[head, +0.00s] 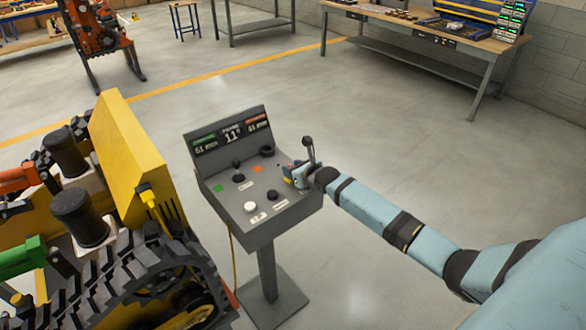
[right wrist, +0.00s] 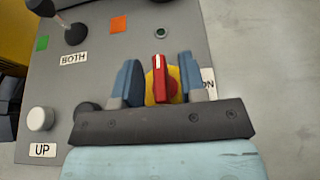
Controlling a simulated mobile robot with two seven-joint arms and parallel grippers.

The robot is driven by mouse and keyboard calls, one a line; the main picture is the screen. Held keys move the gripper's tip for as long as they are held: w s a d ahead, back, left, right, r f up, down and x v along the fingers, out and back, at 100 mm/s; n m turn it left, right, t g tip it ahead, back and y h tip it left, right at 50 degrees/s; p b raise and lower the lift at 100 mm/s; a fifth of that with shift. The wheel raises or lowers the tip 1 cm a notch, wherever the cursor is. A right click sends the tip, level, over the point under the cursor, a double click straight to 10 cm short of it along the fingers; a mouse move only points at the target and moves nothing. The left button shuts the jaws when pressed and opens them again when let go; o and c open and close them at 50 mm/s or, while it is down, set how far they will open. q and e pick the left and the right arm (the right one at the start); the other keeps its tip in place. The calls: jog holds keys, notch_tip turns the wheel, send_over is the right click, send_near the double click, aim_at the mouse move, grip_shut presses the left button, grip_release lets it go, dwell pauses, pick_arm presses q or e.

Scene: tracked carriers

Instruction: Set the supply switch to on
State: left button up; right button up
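The supply switch, a red handle (right wrist: 159,78) on a yellow round base, sits on the grey sloped console (head: 224,196). My right gripper (head: 292,174) is at the console's right side. In the right wrist view its two blue fingers (right wrist: 160,80) stand open on either side of the red handle, with a gap on each side. The white stripe on the handle points to the top of that view. An "ON" label (right wrist: 208,80) to the right is partly hidden by the right finger. In the head view the gripper mostly hides the switch. My left gripper is not in view.
A yellow tracked machine (head: 137,160) stands close on the left. The floor behind is clear up to the workbench (head: 430,35).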

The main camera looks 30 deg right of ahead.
jog(key=shift+w+f, duration=0.1)
jog(key=shift+w, duration=0.1)
jog(key=shift+c, duration=0.4)
grip_shut()
